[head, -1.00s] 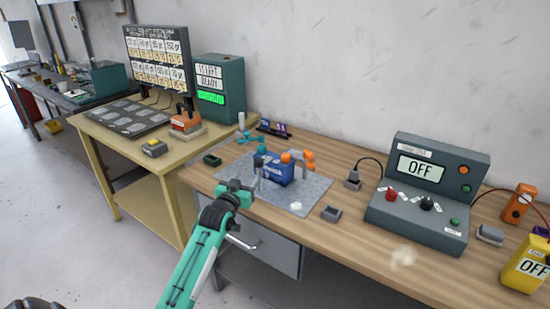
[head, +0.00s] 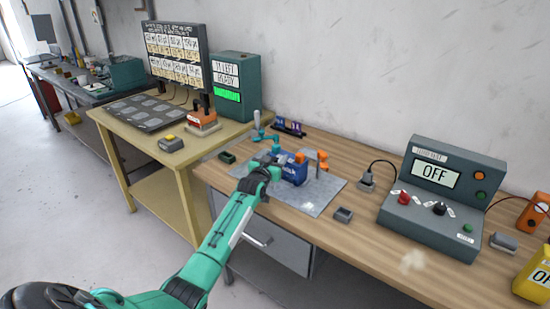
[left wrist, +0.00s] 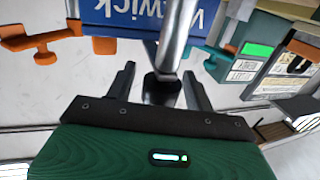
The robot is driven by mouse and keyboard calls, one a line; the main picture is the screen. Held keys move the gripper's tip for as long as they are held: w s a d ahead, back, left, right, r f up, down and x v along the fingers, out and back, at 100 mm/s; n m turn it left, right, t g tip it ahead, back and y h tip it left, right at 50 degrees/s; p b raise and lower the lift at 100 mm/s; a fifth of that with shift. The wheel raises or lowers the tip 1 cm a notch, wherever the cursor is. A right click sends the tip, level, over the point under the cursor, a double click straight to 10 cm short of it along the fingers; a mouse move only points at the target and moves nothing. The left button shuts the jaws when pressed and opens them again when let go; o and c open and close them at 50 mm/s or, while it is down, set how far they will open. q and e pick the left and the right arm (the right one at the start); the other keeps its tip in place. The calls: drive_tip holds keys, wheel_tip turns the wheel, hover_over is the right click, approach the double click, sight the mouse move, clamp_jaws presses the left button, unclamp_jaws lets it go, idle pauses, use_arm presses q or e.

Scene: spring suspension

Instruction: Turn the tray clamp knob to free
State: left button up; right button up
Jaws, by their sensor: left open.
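My left gripper (head: 262,166) reaches over the grey plate (head: 318,200) on the wooden bench, close to the left end of a blue block with white lettering (head: 294,172). In the left wrist view its fingers (left wrist: 160,92) are apart. A dark knob-like piece (left wrist: 161,88) on a grey metal post (left wrist: 176,38) shows between them; I cannot tell whether they touch it. No label marks it as the tray clamp knob. The blue block (left wrist: 140,14) lies just beyond. The gripper and forearm hide part of the plate in the head view. My right gripper is not in view.
Orange pieces (head: 322,157) and a teal piece with a handle (head: 265,138) stand around the block. A grey control box reading OFF (head: 428,220) is to the right. The bench front is mostly clear.

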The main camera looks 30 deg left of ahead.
use_arm(q)
drive_tip(key=shift+w, duration=0.2)
clamp_jaws()
idle(0.3)
